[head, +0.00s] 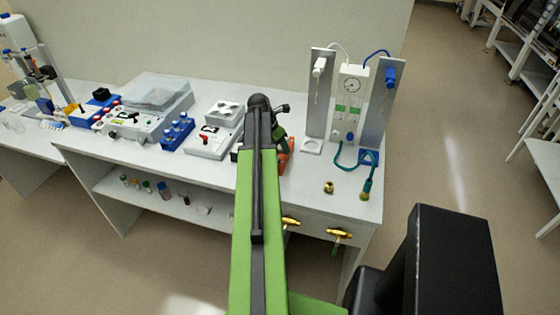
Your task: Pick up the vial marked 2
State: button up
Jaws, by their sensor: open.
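No number 2 can be read on any vial in the head view. Several small capped bottles or vials (164,190) stand on the shelf under the bench at the left, one with a blue body. A blue rack (177,131) with small round tops stands on the bench top, left of my arm. My green and black arm reaches up over the middle of the bench. My gripper (282,130) is at its far end, small, dark and mostly hidden by the arm links. It is open, and I see nothing held in it.
A grey instrument with a clear lid (150,108) stands left of the rack. A white device (214,138) and an orange-red object (287,156) lie close to my arm. Brass valves (339,234) stick out in front.

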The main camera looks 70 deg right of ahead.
jog(key=shift+r, duration=0.1)
grip_shut()
jog(key=shift+r, duration=0.1)
dwell(0.3)
